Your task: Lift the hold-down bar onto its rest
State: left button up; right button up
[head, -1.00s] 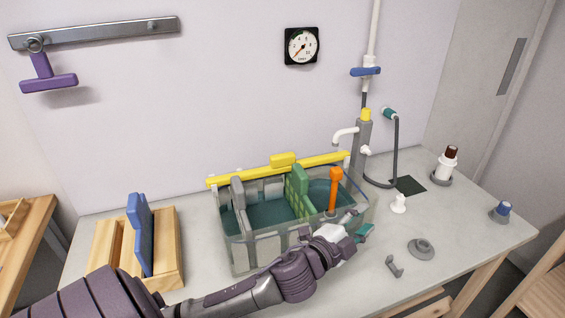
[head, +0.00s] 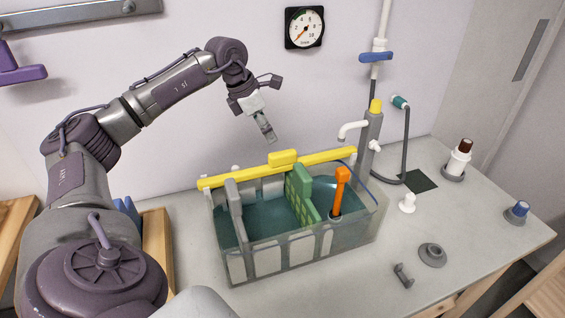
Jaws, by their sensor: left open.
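The yellow hold-down bar (head: 235,175) lies lengthwise along the back rim of the clear water tank (head: 290,262). Its raised yellow grip block (head: 283,157) sits near its middle. My left gripper (head: 268,136) is open and empty, pointing down just above and left of the grip block, apart from it. The arm reaches in from the left, high over the table. I cannot tell which part is the bar's rest. My right gripper is not in view.
The tank holds a green panel (head: 302,195), a grey panel (head: 236,210) and an upright orange handle (head: 339,190). Small fittings lie on the right of the table.

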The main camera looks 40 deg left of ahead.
aim_at(282, 152)
pick_arm(q)
jog(key=p+x, duration=0.1)
jog(key=x, duration=0.5)
jog(key=shift+w+d+f, duration=0.1)
jog(key=shift+w+f, duration=0.15)
jog(key=shift+f, duration=0.1)
jog(key=p+x, duration=0.2)
jog(key=x, duration=0.2)
jog(key=shift+w+d+f, duration=0.25)
jog(key=shift+w+f, duration=0.05)
jog(key=shift+w, duration=0.05)
jog(key=shift+w+f, duration=0.1)
jog(key=shift+f, duration=0.15)
jog(key=c, duration=0.7)
jog(key=shift+r, duration=0.1)
grip_shut()
